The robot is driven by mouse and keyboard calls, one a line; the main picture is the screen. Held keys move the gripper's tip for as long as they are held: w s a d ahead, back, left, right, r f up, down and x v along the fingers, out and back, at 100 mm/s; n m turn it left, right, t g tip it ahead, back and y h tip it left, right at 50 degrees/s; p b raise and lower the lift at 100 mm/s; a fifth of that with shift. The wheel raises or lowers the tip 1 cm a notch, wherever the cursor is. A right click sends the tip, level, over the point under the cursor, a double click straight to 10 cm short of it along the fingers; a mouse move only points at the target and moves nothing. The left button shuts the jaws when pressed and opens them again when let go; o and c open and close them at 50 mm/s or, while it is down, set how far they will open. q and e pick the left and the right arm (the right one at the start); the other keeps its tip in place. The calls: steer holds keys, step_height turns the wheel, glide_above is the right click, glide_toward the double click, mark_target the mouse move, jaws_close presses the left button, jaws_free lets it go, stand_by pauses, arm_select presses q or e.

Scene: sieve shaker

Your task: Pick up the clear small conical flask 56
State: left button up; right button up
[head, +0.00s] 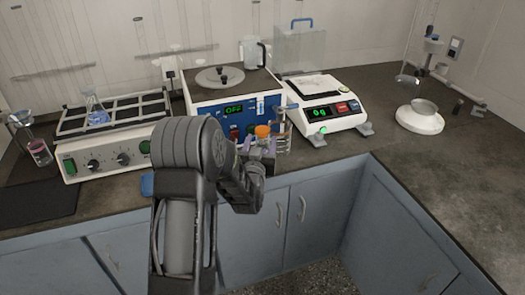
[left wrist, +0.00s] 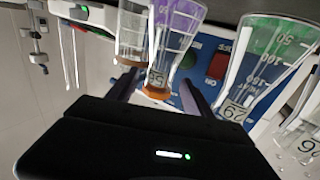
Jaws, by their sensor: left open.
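In the left wrist view, which is turned over, a small conical flask (left wrist: 160,65) with an orange-brown end sits between my left gripper's fingers (left wrist: 157,92). Its small label looks like an upside-down 56, but it is blurred. The glass shows a purple tint, and I cannot tell whether that is its contents or something behind. In the head view an orange top (head: 262,131) shows just beyond my left gripper (head: 260,150), which mostly hides the glass. The left fingers are apart, one on each side; contact cannot be told. My right gripper is not in view.
Close by in the wrist view are a clear vessel (left wrist: 132,35), a green-tinted flask (left wrist: 262,65) and another labelled clear one (left wrist: 300,140). On the bench stand a blue hot plate (head: 222,95), a balance (head: 322,110) and a shaker (head: 110,140). The right bench is mostly free.

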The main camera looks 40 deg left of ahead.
arm_select(q)
steer(key=shift+x, duration=0.85)
jaws_close()
stand_by(0.4)
stand_by(0.8)
